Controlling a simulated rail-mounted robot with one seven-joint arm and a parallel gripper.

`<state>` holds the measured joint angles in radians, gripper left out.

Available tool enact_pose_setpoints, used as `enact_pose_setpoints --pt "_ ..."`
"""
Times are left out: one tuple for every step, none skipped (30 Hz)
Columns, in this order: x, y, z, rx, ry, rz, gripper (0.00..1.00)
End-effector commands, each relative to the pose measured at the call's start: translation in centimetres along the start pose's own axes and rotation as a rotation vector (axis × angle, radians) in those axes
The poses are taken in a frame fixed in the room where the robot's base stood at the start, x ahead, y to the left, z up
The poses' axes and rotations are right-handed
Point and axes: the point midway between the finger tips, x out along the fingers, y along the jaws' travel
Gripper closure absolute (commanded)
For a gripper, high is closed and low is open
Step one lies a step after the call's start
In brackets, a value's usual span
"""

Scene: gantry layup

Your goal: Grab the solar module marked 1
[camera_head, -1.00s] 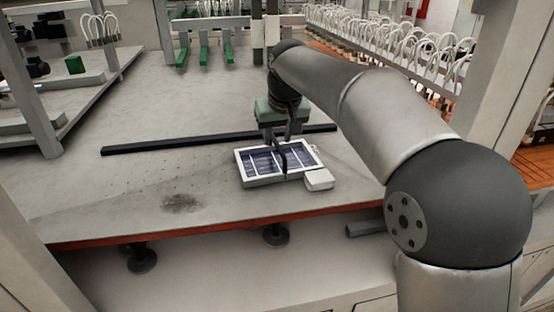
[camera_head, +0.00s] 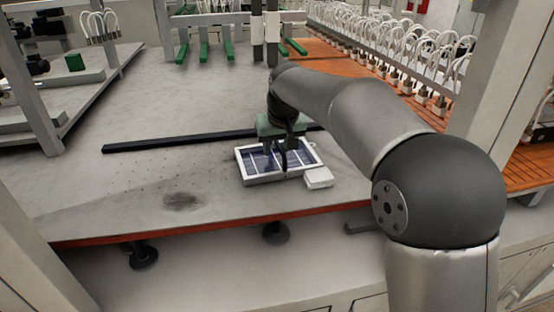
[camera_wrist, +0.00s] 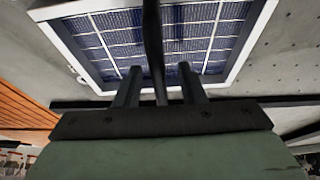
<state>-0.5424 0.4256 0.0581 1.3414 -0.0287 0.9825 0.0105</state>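A solar module (camera_head: 262,177) with a white frame and dark blue cells lies flat on the grey table. No number is readable on it. In the wrist view the module (camera_wrist: 105,45) fills the top of the picture. My gripper (camera_head: 284,160) is directly above the module, pointing down over its middle; whether the fingertips touch it cannot be told. In the wrist view the two dark fingers (camera_wrist: 158,84) stand apart with nothing clamped between them. A dark curved strip passes between them and hides part of the cells.
A small white box (camera_head: 318,178) sits at the module's right front corner. A long black bar (camera_head: 180,141) lies behind the module. The table (camera_head: 120,195) is clear to the left. A row of white-hosed suction fittings (camera_head: 400,60) stands at the back right.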

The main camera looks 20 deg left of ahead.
Motion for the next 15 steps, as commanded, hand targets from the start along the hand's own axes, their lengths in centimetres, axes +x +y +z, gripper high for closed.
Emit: enact_pose_setpoints --pt "0.1 0.01 0.04 0.0 0.0 0.0 0.64" --pt "0.12 0.01 0.05 0.0 0.0 0.0 0.64" --pt "0.13 0.01 0.05 0.0 0.0 0.0 0.64" --pt "0.13 0.01 0.05 0.0 0.0 0.0 0.64" --pt "0.13 0.01 0.05 0.0 0.0 0.0 0.64" --pt "0.13 0.01 0.05 0.0 0.0 0.0 0.64" --pt "0.12 0.01 0.05 0.0 0.0 0.0 0.64" --pt "0.12 0.01 0.05 0.0 0.0 0.0 0.64" --pt "0.12 0.01 0.05 0.0 0.0 0.0 0.64" --pt "0.12 0.01 0.05 0.0 0.0 0.0 0.64" --pt "0.12 0.01 0.05 0.0 0.0 0.0 0.72" --pt "0.12 0.01 0.05 0.0 0.0 0.0 0.83" --pt "0.12 0.01 0.05 0.0 0.0 0.0 0.92" --pt "0.12 0.01 0.05 0.0 0.0 0.0 1.0" --pt "0.12 0.01 0.05 0.0 0.0 0.0 1.0"
